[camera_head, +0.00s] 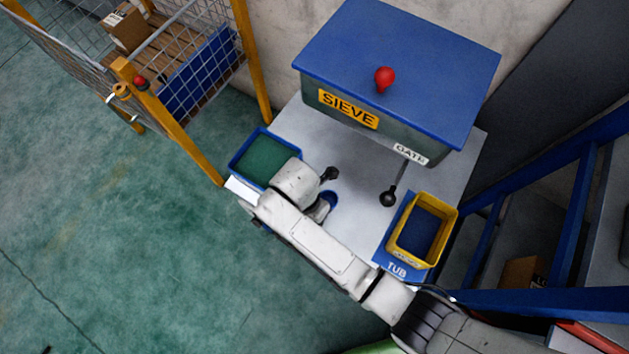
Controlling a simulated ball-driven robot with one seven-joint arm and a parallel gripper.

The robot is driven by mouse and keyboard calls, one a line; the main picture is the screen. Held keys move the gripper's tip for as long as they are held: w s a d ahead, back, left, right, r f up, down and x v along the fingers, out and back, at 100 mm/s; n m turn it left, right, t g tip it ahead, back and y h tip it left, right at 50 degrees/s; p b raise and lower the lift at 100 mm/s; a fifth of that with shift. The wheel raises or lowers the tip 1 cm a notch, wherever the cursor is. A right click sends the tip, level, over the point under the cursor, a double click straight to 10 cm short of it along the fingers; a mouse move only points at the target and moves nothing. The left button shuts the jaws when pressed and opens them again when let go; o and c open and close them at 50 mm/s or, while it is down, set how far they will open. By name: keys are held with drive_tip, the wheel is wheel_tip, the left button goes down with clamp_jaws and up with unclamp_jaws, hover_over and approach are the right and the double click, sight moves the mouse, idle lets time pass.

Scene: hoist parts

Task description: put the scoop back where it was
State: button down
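I cannot make out the scoop for certain. A small dark knob-like piece (330,173) shows beside my wrist, and I cannot tell whether it is a handle or part of my gripper. A round blue patch (330,197) lies just below it, partly covered by my arm. My gripper's fingers are hidden behind my arm's end over the left part of the table. A blue-rimmed tray with a green inside (262,158) stands at the table's left corner. A yellow tub (447,232) with a dark blue inside stands on a blue mat marked TUB (396,269) at right.
The blue-topped sieve box (400,50) with a red knob (384,76) stands at the back of the grey table (350,165). A gate lever with a black knob (388,198) sticks out in front. A yellow-posted cage (185,145) is at left; blue racking (575,210) is at right.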

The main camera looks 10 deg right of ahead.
drive_tip(key=shift+f, duration=0.2)
drive_tip(key=c, duration=1.1)
unclamp_jaws()
drive_tip(key=v, duration=1.2)
drive_tip(key=shift+d+r+p, duration=0.1)
drive_tip(key=shift+p, duration=0.3)
